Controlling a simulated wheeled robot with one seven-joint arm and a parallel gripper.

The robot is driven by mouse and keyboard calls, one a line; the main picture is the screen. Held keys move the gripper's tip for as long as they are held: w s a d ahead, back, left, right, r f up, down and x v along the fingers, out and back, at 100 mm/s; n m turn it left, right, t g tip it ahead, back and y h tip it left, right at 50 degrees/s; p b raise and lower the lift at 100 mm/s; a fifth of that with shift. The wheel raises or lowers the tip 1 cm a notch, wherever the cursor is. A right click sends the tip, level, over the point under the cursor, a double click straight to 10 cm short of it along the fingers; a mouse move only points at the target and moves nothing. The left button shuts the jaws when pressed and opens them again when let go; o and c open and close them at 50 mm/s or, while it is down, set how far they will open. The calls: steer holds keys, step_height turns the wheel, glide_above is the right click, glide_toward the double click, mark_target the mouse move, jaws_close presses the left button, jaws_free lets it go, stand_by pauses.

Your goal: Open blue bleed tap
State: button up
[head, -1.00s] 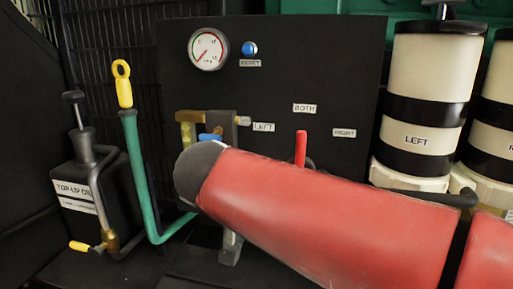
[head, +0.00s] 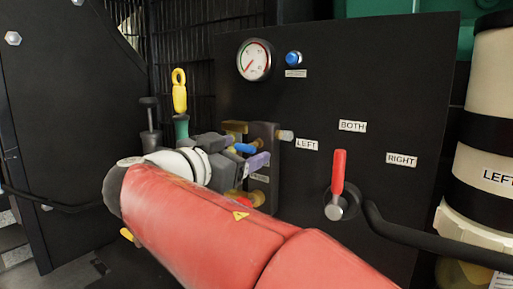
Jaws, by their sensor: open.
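The blue bleed tap (head: 243,148) is a small blue lever on the brass and dark valve block at the panel's lower left. My gripper (head: 246,153) reaches in from the left, in front of this block. It is open, with its fingers close around or beside the blue lever. I cannot tell whether they touch it. My wrist and fingers hide part of the block and the lever's root.
A red selector lever (head: 338,175) stands upright on the black panel (head: 330,85), right of the block. A gauge (head: 254,60) and blue reset button (head: 293,58) sit above. A yellow-topped dipstick (head: 179,92) is behind my wrist. A black hose (head: 425,238) runs right.

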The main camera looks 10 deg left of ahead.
steer(key=shift+x, duration=1.25)
steer(key=c, duration=0.9)
